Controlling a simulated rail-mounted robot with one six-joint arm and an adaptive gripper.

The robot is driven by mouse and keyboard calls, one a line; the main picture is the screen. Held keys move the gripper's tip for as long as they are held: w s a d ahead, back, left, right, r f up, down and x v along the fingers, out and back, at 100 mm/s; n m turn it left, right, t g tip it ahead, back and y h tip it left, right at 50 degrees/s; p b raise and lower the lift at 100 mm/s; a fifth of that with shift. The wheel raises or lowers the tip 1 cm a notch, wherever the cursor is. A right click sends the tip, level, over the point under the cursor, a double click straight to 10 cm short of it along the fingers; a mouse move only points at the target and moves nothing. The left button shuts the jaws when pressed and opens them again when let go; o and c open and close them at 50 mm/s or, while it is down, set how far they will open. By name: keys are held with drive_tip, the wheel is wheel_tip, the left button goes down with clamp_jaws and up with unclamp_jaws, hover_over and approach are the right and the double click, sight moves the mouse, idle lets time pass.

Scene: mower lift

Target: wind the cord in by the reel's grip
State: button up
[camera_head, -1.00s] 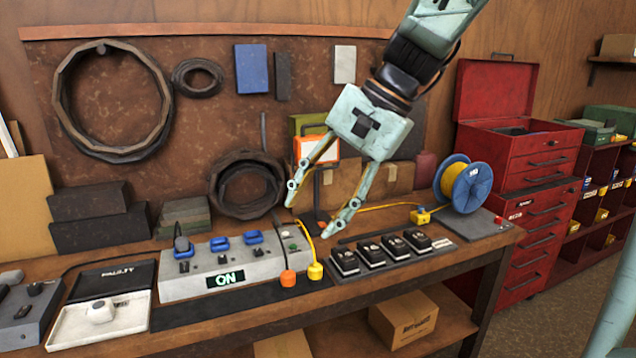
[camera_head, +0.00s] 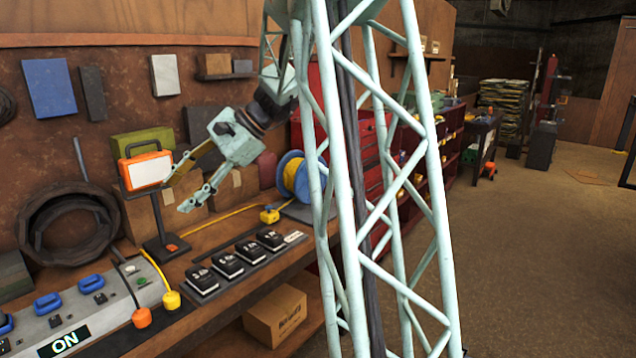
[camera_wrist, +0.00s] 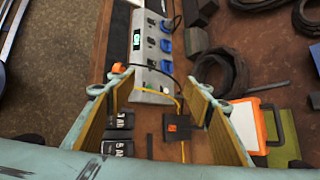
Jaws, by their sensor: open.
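The blue reel (camera_head: 292,176) with yellow cord wound on it stands at the right end of the bench, partly hidden behind my pale lattice column; I cannot make out its grip. Yellow cord (camera_head: 222,219) runs from a yellow plug (camera_head: 269,215) by the reel along the bench to the left. My gripper (camera_head: 178,197) is open and empty, above the bench and left of the reel, near the orange-framed lamp. In the wrist view my open gripper (camera_wrist: 168,108) points down at the lamp's dark base and a stretch of yellow cord (camera_wrist: 155,91); the reel is not in that view.
The orange-framed lamp (camera_head: 146,171) stands close to my fingers. A grey power strip (camera_head: 75,325) reading ON lies at the left, with orange and yellow plugs at its end. Several black blocks (camera_head: 228,263) sit in front. A red tool cabinet (camera_head: 362,155) stands beyond.

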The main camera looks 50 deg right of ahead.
drive_tip(key=w+d+f+m+t+p, duration=0.1)
drive_tip(key=w+d+f+m+t, duration=0.15)
drive_tip(key=d, duration=0.95)
drive_tip(key=w+d+f+m+t+h+p, duration=0.1)
drive_tip(key=w+d+f+m+t, duration=0.2)
drive_tip(key=d, duration=0.9)
drive_tip(key=w+d+f+m+t+p, duration=0.1)
drive_tip(key=w+d+f+m, duration=0.2)
drive_tip(key=d, duration=0.9)
drive_tip(key=s+d+f+m+t+h, duration=0.1)
drive_tip(key=s+d+f+m+h, duration=0.1)
drive_tip(key=d, duration=0.9)
drive_tip(key=s+d+f+m+t+h+p, duration=0.1)
drive_tip(key=s+d+f+m, duration=0.4)
drive_tip(key=d, duration=0.6)
drive_tip(key=s+d+f+m+t+h, duration=0.3)
drive_tip(key=s+d+f, duration=0.4)
drive_tip(key=d, duration=0.4)
drive_tip(key=shift+s+m+h+p, duration=0.2)
drive_tip(key=shift+m+h+p, duration=0.15)
drive_tip(key=shift+h, duration=0.45)
drive_tip(key=shift+w+d+b, duration=0.15)
drive_tip(key=shift+w+b, duration=0.15)
drive_tip(key=shift+w, duration=3.15)
drive_tip(key=shift+w+d+b, duration=0.1)
drive_tip(key=shift+w+b, duration=0.15)
drive_tip(key=shift+w, duration=3.2)
